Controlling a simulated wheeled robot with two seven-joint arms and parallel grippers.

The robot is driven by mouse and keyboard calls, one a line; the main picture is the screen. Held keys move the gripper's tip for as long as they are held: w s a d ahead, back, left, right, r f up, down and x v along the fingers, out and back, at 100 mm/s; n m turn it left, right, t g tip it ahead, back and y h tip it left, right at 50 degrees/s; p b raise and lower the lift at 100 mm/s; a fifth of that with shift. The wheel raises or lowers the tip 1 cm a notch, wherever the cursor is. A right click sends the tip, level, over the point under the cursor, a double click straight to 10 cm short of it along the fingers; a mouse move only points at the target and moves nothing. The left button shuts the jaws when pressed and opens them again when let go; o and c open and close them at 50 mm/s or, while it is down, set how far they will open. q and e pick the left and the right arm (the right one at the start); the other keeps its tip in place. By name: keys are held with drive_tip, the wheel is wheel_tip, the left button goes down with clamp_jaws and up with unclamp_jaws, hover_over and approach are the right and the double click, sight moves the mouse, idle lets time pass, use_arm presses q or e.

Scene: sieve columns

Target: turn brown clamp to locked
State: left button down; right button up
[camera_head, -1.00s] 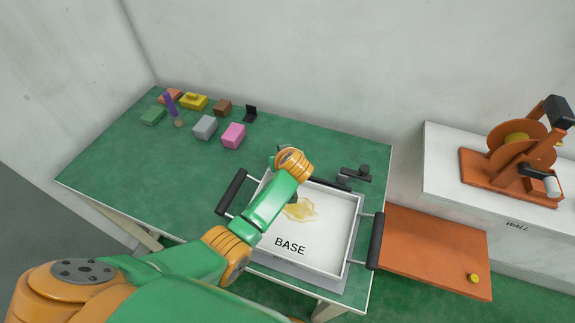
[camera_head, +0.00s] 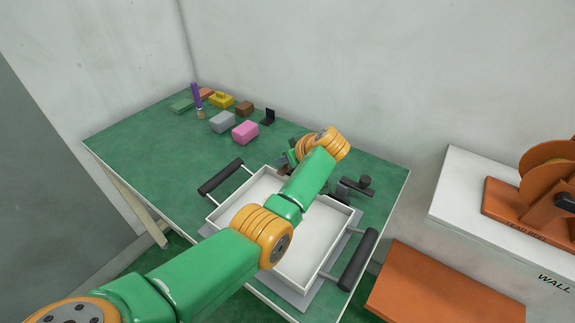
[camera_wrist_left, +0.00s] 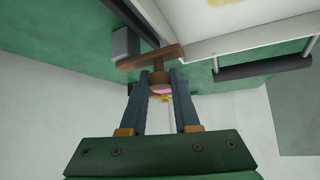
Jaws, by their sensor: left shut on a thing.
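The brown clamp (camera_wrist_left: 152,58) has a T-shaped handle and sits by the tray's edge in the left wrist view. My left gripper (camera_wrist_left: 158,72) is shut on its round stem, with one dark finger on each side. In the head view, my left gripper (camera_head: 291,158) is at the back edge of the white tray (camera_head: 228,212), mostly behind my own wrist. Only a small brown part of the clamp (camera_head: 283,171) shows there. A dark clamp (camera_head: 352,187) stands farther right along the same edge. My right gripper is not in view.
The green table (camera_head: 150,155) is clear at its left front. Pink (camera_head: 245,132), grey (camera_head: 222,122), brown (camera_head: 244,108) and yellow (camera_head: 221,99) blocks stand at the back left. The tray has dark side handles (camera_head: 357,260). An orange board (camera_head: 440,292) lies at right.

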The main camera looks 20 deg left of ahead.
use_arm(q)
drive_tip(key=shift+r, duration=0.1)
idle(0.3)
drive_tip(key=c, duration=0.6)
unclamp_jaws()
drive_tip(key=shift+w+a, duration=0.1)
drive_tip(key=shift+c, duration=0.2)
drive_tip(key=v, duration=0.7)
